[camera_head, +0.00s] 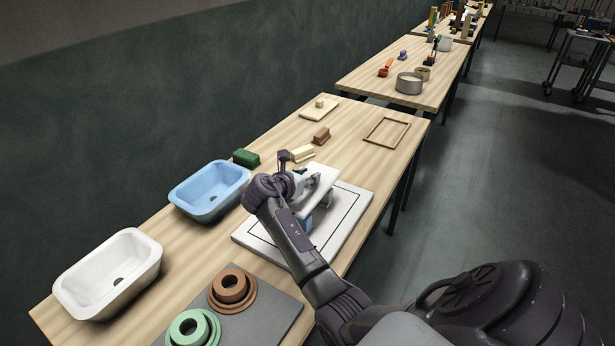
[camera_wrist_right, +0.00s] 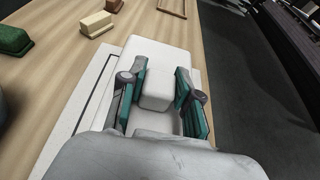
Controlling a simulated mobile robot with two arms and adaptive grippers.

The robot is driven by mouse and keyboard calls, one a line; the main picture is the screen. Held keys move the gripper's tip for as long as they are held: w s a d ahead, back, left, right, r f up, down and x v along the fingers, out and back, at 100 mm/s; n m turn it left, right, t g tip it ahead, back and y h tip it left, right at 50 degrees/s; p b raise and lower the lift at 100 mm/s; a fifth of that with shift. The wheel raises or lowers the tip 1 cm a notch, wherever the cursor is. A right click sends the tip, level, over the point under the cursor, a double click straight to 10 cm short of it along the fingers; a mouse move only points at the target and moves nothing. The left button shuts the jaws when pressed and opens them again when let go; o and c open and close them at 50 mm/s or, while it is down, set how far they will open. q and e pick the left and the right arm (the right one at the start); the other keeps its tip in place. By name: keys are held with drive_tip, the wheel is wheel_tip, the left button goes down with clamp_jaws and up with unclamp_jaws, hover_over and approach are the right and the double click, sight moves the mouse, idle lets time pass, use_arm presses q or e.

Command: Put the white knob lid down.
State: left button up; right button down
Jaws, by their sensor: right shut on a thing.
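The white knob lid (camera_head: 318,184) is a flat rectangular slab with a block-shaped knob (camera_wrist_right: 157,88). My right gripper (camera_wrist_right: 159,90) is shut on the knob, with a teal finger pad on each side of it. In the head view the lid appears over a white board (camera_head: 358,203) with a dark outline, near the table's right edge. My right wrist and hand cover part of the lid and board. A small bluish part shows below the lid; I cannot tell what it is, or how far the lid is from the board. My left gripper is not in view.
A blue basin (camera_head: 209,190) and a white basin (camera_head: 108,272) stand to the left. Green (camera_head: 246,158), cream (camera_head: 302,153) and brown (camera_head: 321,136) blocks lie beyond the board. A cream knob lid (camera_head: 319,108) and a thin wooden frame (camera_head: 387,132) lie farther back.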

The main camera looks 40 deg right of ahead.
drive_tip(key=shift+f, duration=0.65)
drive_tip(key=c, duration=0.8)
unclamp_jaws()
drive_tip(key=shift+f, duration=0.1)
drive_tip(key=shift+a, duration=0.1)
drive_tip(key=shift+r, duration=0.3)
drive_tip(key=v, duration=1.2)
drive_tip(key=shift+s+r+b, duration=0.1)
drive_tip(key=shift+r+b, duration=0.1)
drive_tip(key=shift+b, duration=0.15)
